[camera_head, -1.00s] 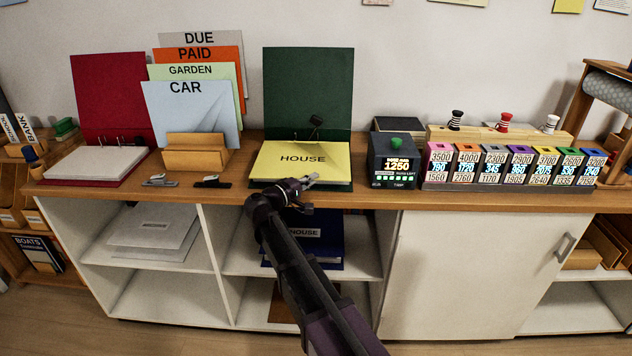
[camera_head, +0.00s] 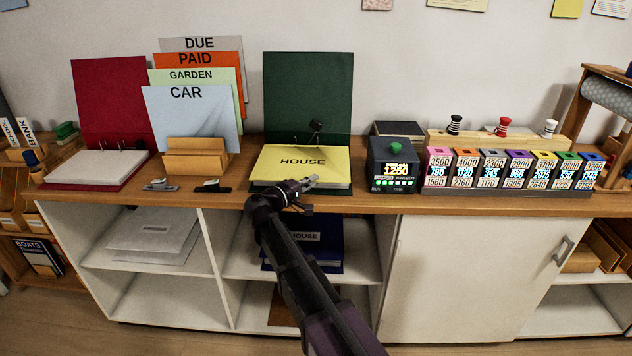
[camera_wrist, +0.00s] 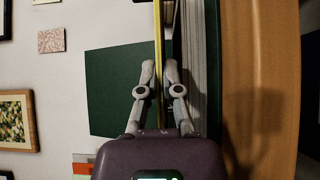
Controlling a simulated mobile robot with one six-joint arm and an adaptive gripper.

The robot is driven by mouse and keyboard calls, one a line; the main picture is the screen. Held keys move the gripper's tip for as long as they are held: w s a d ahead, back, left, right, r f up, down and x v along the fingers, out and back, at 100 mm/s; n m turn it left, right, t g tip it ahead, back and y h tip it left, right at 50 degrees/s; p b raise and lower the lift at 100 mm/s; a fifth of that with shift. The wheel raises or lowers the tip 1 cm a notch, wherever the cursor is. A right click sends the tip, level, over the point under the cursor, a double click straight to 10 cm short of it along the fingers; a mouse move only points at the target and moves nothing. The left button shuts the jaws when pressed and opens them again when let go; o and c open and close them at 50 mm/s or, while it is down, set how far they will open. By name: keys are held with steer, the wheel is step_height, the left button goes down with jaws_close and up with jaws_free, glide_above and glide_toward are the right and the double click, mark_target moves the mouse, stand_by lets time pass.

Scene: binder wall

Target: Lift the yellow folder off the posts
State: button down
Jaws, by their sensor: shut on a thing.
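The yellow folder (camera_head: 302,160), marked HOUSE, lies nearly flat in the open green binder (camera_head: 307,95), over a pale stack. The binder's pale stack (camera_wrist: 191,35) is right beside the strip.
A red binder (camera_head: 108,95) and a wooden stand (camera_head: 194,158) with several cards are on the left. A dark display box (camera_head: 392,174) stands close on the right, then a row of coloured boxes (camera_head: 520,167). Open shelves are below the wooden top.

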steer(key=shift+r+p, duration=0.5)
steer(key=shift+r, duration=0.25)
stand_by(0.5)
steer(key=shift+r+p, duration=2)
steer(key=shift+p, duration=0.05)
stand_by(0.4)
stand_by(0.4)
steer(key=shift+r, duration=0.15)
